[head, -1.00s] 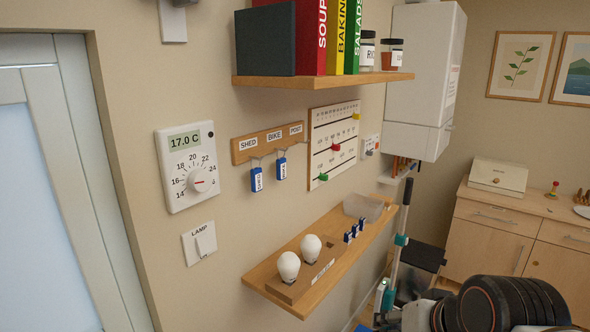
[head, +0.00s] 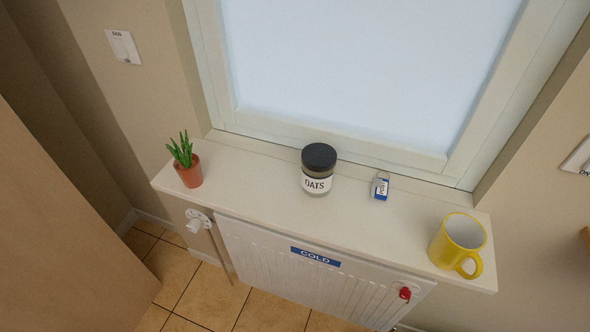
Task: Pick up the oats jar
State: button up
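The oats jar (head: 317,184) stands upright on the white window sill (head: 255,195), near its middle in the head view. It has a black lid, a clear body and a white label reading OATS. Nothing touches it. My gripper is not in the head view now, so its state does not show.
A potted plant (head: 188,166) stands at the sill's left end. A blue-tagged padlock-like item (head: 380,187) lies right of the jar, and a yellow mug (head: 455,246) stands at the right end. A radiator (head: 315,275) marked COLD is below; the window (head: 360,70) is behind.

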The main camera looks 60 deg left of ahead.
aim_at(318, 160)
jog(key=u, duration=2.3)
jog(key=i+j+z, duration=0.1)
jog(key=j+z, duration=0.15)
jog(key=j, duration=1.1)
jog(key=k, duration=0.2)
jog(key=i+j, duration=0.1)
jog(key=i, duration=0.1)
